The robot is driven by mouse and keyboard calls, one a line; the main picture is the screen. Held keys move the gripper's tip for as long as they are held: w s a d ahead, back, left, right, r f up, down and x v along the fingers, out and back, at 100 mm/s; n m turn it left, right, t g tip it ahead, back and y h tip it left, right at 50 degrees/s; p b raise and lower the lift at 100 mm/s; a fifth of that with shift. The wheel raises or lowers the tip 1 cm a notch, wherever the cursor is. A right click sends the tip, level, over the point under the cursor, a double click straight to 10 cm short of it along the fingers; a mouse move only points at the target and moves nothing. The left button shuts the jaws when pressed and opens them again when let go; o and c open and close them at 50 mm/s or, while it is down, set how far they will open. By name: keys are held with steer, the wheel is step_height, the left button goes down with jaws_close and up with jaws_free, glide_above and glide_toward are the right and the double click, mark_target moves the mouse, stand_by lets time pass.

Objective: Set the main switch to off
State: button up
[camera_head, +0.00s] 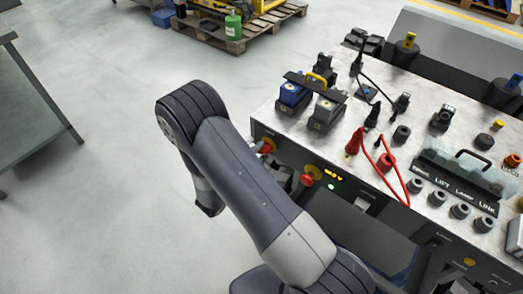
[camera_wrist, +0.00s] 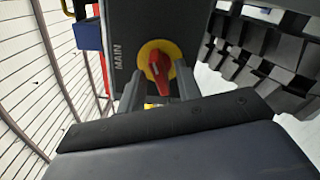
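The main switch (camera_wrist: 160,68) is a red knob on a yellow disc, on a dark panel marked MAIN in the wrist view. Its handle runs nearly up and down in that view, slightly tilted. In the head view the red knob (camera_head: 267,147) shows on the front panel's left end, partly behind my arm. My gripper (camera_wrist: 159,80) has one grey finger on each side of the knob, with gaps visible between fingers and handle. It looks open, with nothing gripped. Whether the fingertips touch the disc is unclear. In the head view my gripper is largely hidden by my arm.
A red mushroom button (camera_head: 307,180) sits right of the switch, near a lit display (camera_head: 333,174) and green lamp. The bench top (camera_head: 345,135) holds blue and grey blocks, red and black cables and several knobs. Open floor (camera_head: 100,120) lies left; a table stands at the far left.

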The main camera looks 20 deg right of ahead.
steer(key=shift+w+d, duration=0.4)
steer(key=shift+d, duration=0.1)
steer(key=shift+c, duration=0.3)
jaws_close()
